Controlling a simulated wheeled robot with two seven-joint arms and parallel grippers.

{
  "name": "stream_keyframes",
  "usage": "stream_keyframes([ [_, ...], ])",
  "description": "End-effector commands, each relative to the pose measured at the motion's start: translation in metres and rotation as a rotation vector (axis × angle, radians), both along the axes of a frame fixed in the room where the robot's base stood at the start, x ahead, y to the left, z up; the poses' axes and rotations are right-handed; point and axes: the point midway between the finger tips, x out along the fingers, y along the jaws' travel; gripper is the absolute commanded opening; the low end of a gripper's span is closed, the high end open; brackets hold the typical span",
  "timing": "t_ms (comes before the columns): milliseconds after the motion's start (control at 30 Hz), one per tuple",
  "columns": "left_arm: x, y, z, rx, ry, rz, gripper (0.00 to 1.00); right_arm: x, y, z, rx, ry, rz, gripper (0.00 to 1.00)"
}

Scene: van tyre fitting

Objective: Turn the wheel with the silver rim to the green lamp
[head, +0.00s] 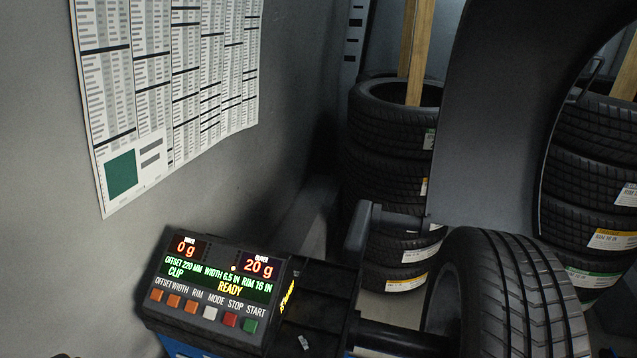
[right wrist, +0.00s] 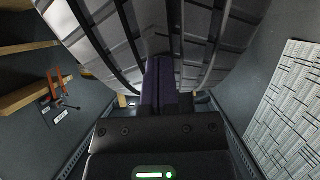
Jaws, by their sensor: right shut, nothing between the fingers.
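The wheel (head: 525,295) sits on the balancer shaft (head: 395,338) at the lower right of the head view. Its black tread shows, but its rim face is hidden, so I cannot see the rim's colour. In the right wrist view the tyre tread (right wrist: 215,30) fills the top. My right gripper (right wrist: 161,68) is shut and empty, its dark fingers pointing at the tread; I cannot tell whether they touch it. The balancer panel (head: 215,290) reads 0 g, 20 g and READY. My left gripper is not in view.
The dark curved wheel guard (head: 490,110) stands raised above the wheel. Stacked tyres (head: 390,160) stand behind it, with more at the right edge (head: 590,160). A printed chart (head: 165,80) hangs on the left wall.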

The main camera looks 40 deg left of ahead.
Motion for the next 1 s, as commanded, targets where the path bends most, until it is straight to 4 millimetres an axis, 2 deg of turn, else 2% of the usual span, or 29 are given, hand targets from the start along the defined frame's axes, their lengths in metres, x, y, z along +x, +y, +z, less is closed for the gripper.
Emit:
stream_keyframes([
  [467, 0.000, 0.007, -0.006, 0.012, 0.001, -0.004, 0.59, -0.009, -0.003, -0.013, -0.001, 0.002, 0.000, 0.00],
  [1000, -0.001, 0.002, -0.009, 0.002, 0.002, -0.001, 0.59, -0.014, -0.005, -0.018, 0.000, 0.000, 0.000, 0.00],
])
